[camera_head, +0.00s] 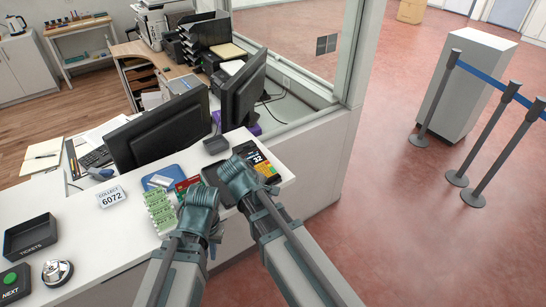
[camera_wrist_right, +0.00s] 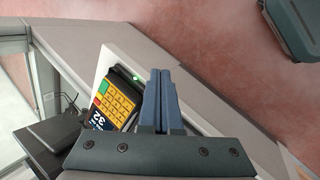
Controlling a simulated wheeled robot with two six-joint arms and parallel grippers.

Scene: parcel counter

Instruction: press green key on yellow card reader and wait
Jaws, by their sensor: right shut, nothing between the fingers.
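The yellow card reader (camera_wrist_right: 120,104) lies on the white counter, with a yellow keypad and a dark display reading 32. A small green key (camera_wrist_right: 97,102) shows at its left edge beside a red one. A green light glows on the reader's dark top end. My right gripper (camera_wrist_right: 160,82) is shut and empty, its tips beside the reader; contact cannot be told. In the head view the reader (camera_head: 262,162) is partly hidden by my right gripper (camera_head: 232,170). My left gripper (camera_head: 203,196) is over the counter by the green notes; its jaws are unclear.
Green banknotes (camera_head: 159,208), a blue tray (camera_head: 160,179) and a collect sign (camera_head: 111,197) lie left of my grippers. Two monitors (camera_head: 160,128) stand behind. A ticket tray (camera_head: 30,236) and a bell (camera_head: 57,272) sit at the left. The counter's edge is close to the reader.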

